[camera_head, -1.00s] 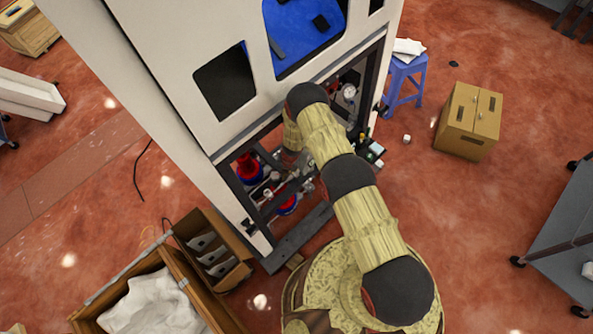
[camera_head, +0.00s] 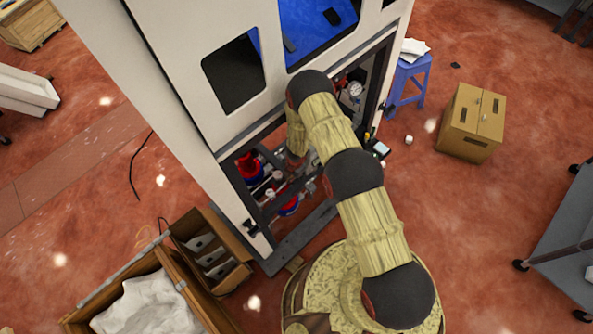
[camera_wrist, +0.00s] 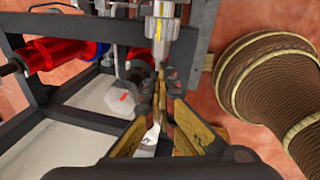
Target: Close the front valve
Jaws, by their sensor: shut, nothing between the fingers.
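My gripper (camera_wrist: 166,88) is shut and empty in the wrist view. Its fingertips are just below a silver metal fitting (camera_wrist: 162,28) with a yellow mark; I cannot tell whether they touch it. A pale many-sided knob (camera_wrist: 122,98) with a red mark is left of the fingers. I cannot tell for sure which part is the front valve. In the camera_head view, my arm reaches into the open lower bay of the white cabinet (camera_head: 165,70), and hides the gripper and the fittings near it.
Red-and-blue cylinders (camera_wrist: 60,52) lie left of the gripper, behind dark frame bars (camera_wrist: 75,117). A pressure gauge (camera_head: 355,91) is at the bay's right. An open carton (camera_head: 222,260) stands at the cabinet's lower left. A blue stool (camera_head: 411,84) is at right.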

